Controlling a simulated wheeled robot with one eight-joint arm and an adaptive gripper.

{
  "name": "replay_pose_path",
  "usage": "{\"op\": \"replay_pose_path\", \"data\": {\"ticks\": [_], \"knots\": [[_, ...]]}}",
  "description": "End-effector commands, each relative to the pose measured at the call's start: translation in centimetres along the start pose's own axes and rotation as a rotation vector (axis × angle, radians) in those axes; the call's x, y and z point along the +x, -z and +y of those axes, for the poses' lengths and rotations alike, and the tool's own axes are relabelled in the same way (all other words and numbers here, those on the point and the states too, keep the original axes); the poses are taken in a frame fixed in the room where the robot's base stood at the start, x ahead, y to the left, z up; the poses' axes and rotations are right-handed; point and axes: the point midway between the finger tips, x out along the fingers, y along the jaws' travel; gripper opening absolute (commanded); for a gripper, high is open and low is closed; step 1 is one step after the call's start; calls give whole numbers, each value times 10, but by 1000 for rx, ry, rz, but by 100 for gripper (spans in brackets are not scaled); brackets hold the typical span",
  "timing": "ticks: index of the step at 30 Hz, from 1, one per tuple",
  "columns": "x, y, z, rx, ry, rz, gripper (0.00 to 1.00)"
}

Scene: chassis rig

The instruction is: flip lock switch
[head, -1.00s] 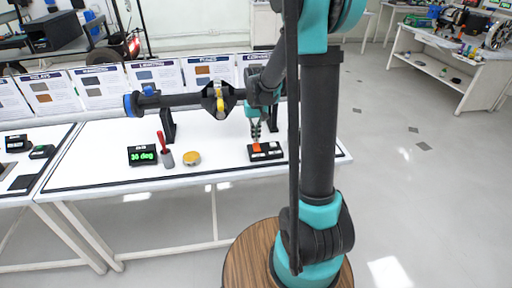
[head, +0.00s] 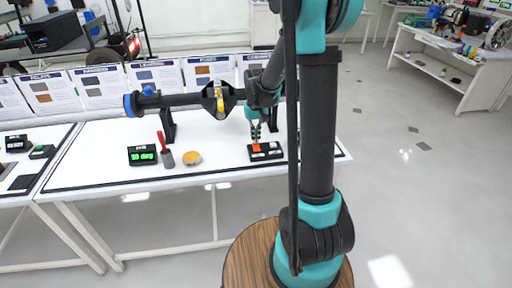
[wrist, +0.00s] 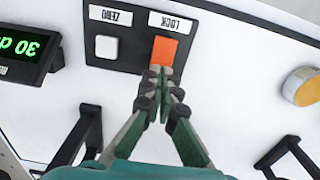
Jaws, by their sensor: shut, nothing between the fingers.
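A black switch panel (head: 278,157) lies on the white table. It bears an orange switch (wrist: 165,50) under a LOCK label and a white switch (wrist: 106,47) under a ZERO label. The orange switch also shows in the head view (head: 257,147). My gripper (wrist: 160,70) is shut and empty, pointing down at the panel. Its fingertips are at the near edge of the orange switch in the wrist view and overlap it slightly; I cannot tell whether they touch it. The gripper is also seen in the head view (head: 256,139), just above the switch.
A dark horizontal bar (head: 185,100) on black stands crosses behind. Table between is clear.

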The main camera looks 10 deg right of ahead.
Motion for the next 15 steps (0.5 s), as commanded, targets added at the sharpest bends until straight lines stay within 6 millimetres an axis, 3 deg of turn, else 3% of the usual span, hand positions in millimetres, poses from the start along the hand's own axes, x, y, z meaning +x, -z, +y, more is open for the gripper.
{"op": "replay_pose_path", "data": {"ticks": [15], "knots": [[7,0,0,0,0,0,0]]}}
